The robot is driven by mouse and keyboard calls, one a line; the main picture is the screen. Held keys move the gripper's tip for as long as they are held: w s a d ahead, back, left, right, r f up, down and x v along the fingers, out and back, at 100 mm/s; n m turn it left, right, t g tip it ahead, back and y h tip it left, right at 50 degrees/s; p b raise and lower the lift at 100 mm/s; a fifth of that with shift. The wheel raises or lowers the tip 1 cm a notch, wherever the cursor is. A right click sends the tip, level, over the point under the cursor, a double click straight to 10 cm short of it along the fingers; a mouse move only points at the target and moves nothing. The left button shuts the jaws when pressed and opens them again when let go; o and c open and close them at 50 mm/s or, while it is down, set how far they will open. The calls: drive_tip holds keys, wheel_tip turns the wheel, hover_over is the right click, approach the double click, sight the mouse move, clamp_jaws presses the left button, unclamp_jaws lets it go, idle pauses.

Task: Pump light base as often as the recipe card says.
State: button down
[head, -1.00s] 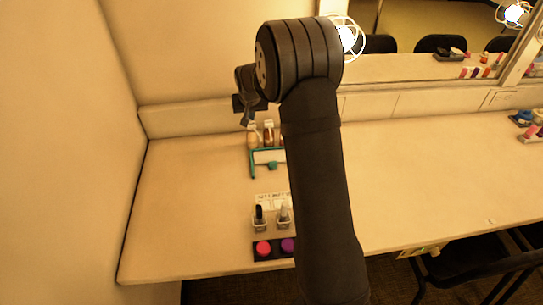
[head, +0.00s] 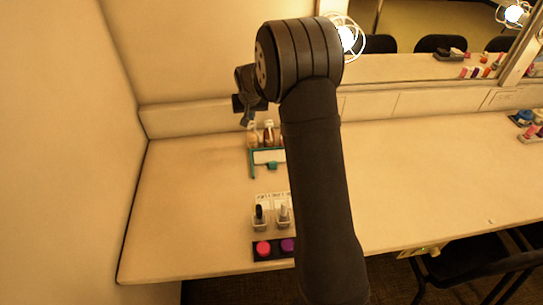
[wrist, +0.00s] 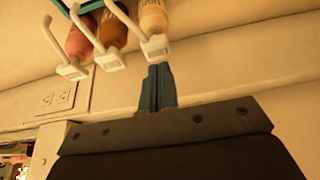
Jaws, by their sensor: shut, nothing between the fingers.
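Three pump bottles with white pump heads stand in a row at the back of the counter. They show upside down in the wrist view: a pale cream one (wrist: 153,17), an orange-brown one (wrist: 112,30) and a pinkish one (wrist: 78,42). The pale one is leftmost in the head view (head: 253,139). My gripper (wrist: 158,68) is shut and empty, its tips close to the pale bottle's pump head (wrist: 157,46); I cannot tell if they touch. In the head view my gripper (head: 246,120) is above that bottle. A white printed card (head: 270,198) is too small to read.
A teal-framed holder (head: 252,164) stands in front of the bottles. Two small containers (head: 259,217) and a dark tray (head: 262,256) with pink and purple round items are nearer the front edge. My arm hides part of them.

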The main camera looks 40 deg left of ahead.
drive_tip(key=shift+f, duration=0.15)
drive_tip(key=shift+f, duration=1.2)
drive_tip(key=shift+r, duration=1.35)
drive_tip(key=shift+r, duration=0.1)
wheel_tip(320, 180, up, 6)
drive_tip(key=shift+f, duration=0.1)
